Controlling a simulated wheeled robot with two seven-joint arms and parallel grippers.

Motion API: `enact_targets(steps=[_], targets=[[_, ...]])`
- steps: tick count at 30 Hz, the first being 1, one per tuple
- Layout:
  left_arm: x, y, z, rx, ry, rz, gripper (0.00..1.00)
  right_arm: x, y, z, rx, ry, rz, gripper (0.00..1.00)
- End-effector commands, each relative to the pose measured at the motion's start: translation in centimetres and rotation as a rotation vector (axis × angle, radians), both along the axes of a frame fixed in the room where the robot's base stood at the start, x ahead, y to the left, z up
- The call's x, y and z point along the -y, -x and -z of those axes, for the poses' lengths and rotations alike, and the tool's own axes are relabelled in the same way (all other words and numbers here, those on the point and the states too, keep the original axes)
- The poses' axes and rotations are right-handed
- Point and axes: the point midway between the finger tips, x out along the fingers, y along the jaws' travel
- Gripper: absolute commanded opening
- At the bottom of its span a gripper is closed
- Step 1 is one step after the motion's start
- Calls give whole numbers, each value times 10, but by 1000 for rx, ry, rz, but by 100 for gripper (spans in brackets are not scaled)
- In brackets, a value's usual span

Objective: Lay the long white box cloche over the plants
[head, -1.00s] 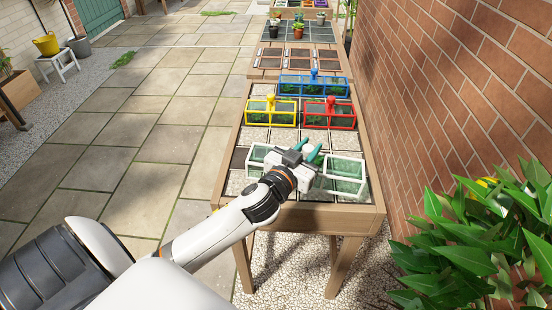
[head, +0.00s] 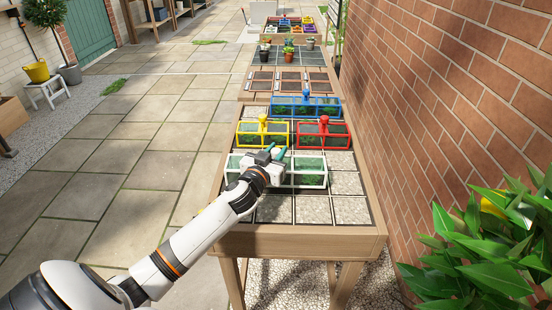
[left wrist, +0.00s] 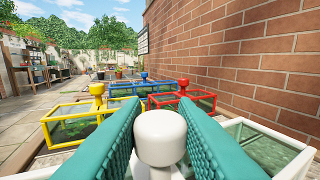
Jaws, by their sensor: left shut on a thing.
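The long white box cloche (head: 311,172) has clear panes and a white frame, and lies across the near half of the table, just in front of the yellow and red cloches. My left gripper (head: 273,153) is above its middle, its teal fingers shut on the white knob (left wrist: 160,135). Green plants (left wrist: 265,148) show through the panes; the gripper and wrist hide the middle. I cannot tell whether its lower frame rests on the bed or hangs just above it. My right gripper is not in view.
A yellow cloche (head: 263,139), a red cloche (head: 323,141) and a blue cloche (head: 304,112) stand just beyond. Bare gravel squares (head: 350,210) lie in front and to the right. A brick wall (head: 455,110) runs along the right, with a leafy plant (head: 490,235) near me.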

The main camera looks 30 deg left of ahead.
Motion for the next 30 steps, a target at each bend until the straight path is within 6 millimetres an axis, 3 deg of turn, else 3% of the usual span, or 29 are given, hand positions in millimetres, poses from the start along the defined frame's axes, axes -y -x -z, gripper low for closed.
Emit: enact_targets(steps=[3, 14, 15, 18, 30], targets=[[0, 0, 12, 2, 0, 0, 0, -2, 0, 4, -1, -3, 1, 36], [0, 0, 16, 2, -1, 0, 0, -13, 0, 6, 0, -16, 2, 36], [0, 0, 15, 1, -2, 0, 33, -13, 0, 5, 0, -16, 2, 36], [0, 0, 15, 0, -2, 0, 48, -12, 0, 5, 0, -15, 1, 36], [2, 7, 14, -1, 0, 1, 48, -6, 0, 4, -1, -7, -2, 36]])
